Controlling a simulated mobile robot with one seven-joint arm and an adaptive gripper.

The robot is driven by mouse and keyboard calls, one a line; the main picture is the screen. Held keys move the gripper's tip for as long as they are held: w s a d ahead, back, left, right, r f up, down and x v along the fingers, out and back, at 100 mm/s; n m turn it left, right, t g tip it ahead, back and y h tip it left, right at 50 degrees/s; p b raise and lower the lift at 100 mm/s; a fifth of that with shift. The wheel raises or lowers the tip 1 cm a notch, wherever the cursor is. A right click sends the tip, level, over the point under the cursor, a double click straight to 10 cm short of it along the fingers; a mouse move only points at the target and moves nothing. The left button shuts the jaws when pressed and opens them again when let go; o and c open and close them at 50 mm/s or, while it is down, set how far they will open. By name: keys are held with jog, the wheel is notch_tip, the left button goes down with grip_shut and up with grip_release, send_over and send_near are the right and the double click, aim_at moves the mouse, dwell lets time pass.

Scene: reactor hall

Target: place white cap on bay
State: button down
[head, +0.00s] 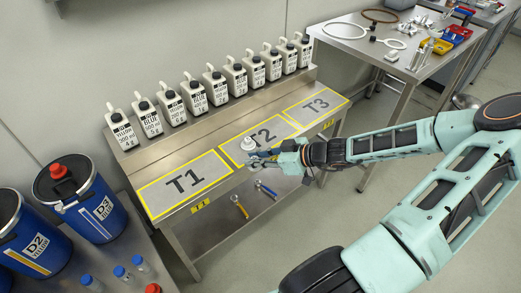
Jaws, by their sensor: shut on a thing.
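A small white cap (247,143) is at the tips of my gripper (256,150), over the left part of the bay marked T2 (284,128). My gripper is shut on the cap, reaching in from the right. The picture is too small to tell whether the cap touches the bay or hangs just above it. Bay T1 (158,192) lies to the left and bay T3 (327,98) to the right, both yellow-framed and bare. My gripper and wrist hide the front part of T2.
Several white bottles with black caps (171,107) stand in a row on the bench's raised back shelf. Blue drums (88,205) and small bottles (121,272) are at lower left. A table with rings and tools (340,31) stands at upper right. Tools (239,206) lie on the lower shelf.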

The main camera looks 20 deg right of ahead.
jog(key=w+d+b, duration=0.1)
jog(key=w+b, duration=0.1)
jog(key=b, duration=0.2)
jog(key=w+d+f+m+t+h+b, duration=0.1)
jog(key=w+b, duration=0.2)
jog(key=b, duration=0.1)
jog(key=w+d+f+m+h+b, duration=0.1)
jog(key=w+d+b, duration=0.1)
jog(key=w+b, duration=0.1)
jog(key=shift+w+f+t+b, duration=0.2)
jog(key=shift+f+t+b, duration=0.1)
jog(key=shift+b, duration=0.55)
jog(key=w+r+m+h+b, duration=0.1)
jog(key=w+r+m+b, duration=0.1)
jog(key=w+r+b, duration=0.45)
jog(key=b, duration=0.3)
send_over(276, 130)
jog(key=a, duration=0.1)
jog(key=shift+t, duration=0.3)
jog(key=f, duration=0.6)
jog(key=shift+s+a+f, duration=0.15)
jog(key=shift+s+f, duration=0.05)
jog(key=shift+f, duration=0.15)
jog(key=shift+w+d+f, duration=0.25)
jog(key=shift+d+f, duration=0.2)
jog(key=shift+f, duration=0.1)
jog(key=shift+w+d+f, duration=0.1)
jog(key=shift+d+f, duration=0.1)
jog(key=shift+f, duration=1.55)
